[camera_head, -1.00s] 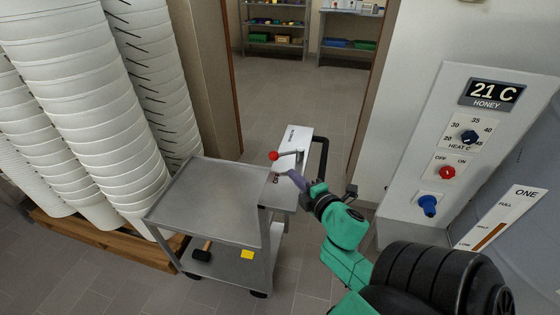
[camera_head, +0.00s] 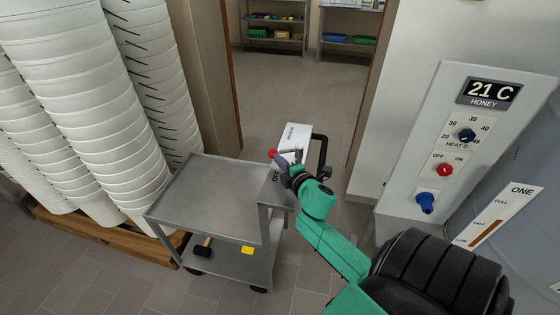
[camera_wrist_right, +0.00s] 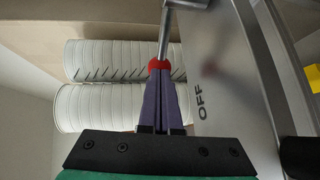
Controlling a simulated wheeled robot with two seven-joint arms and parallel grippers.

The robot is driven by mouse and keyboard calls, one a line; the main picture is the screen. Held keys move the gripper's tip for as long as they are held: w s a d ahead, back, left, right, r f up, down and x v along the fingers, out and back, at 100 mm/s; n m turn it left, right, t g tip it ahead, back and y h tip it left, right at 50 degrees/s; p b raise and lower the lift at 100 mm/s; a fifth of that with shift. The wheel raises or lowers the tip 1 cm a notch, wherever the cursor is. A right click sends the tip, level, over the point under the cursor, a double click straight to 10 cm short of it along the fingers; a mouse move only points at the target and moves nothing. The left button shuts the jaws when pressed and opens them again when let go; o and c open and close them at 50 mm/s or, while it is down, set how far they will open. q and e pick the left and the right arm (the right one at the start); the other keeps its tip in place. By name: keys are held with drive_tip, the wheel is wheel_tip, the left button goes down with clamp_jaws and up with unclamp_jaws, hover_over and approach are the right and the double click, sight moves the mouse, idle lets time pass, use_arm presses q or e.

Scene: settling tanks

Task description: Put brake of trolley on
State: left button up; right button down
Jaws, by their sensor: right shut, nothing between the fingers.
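The grey metal trolley (camera_head: 215,200) stands in the middle of the head view. A pale brake panel (camera_head: 293,140) is at its far right end, beside a black handle. The brake lever has a red knob (camera_head: 272,154) on a metal rod; the knob also shows in the right wrist view (camera_wrist_right: 158,65), near the word OFF on the panel. My right gripper (camera_head: 280,160) is at the lever. Its purple fingers (camera_wrist_right: 160,100) are shut, with their tips at or touching the red knob and nothing between them. Exact contact is hard to tell. My left gripper is out of view.
Stacks of white buckets (camera_head: 100,100) stand on a wooden pallet (camera_head: 110,245) left of the trolley. A hammer (camera_head: 203,246) and a yellow item (camera_head: 247,250) are on the lower shelf. A control panel (camera_head: 470,130) is at the right. Floor beyond the doorway is clear.

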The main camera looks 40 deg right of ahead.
drive_tip(key=shift+w+f+m+g+h+b, duration=0.1)
drive_tip(key=shift+w+m+g+h+b, duration=0.3)
drive_tip(key=shift+w+m+h+b, duration=0.45)
drive_tip(key=w+d+m+g+h+b, duration=0.4)
drive_tip(key=w+m+g+h+b, duration=0.2)
drive_tip(key=b, duration=0.6)
drive_tip(key=m+g+h, duration=0.2)
drive_tip(key=m+h, duration=0.1)
drive_tip(key=shift+w+r+g+b, duration=0.2)
drive_tip(key=shift+w+g+b, duration=0.1)
drive_tip(key=shift+w, duration=0.05)
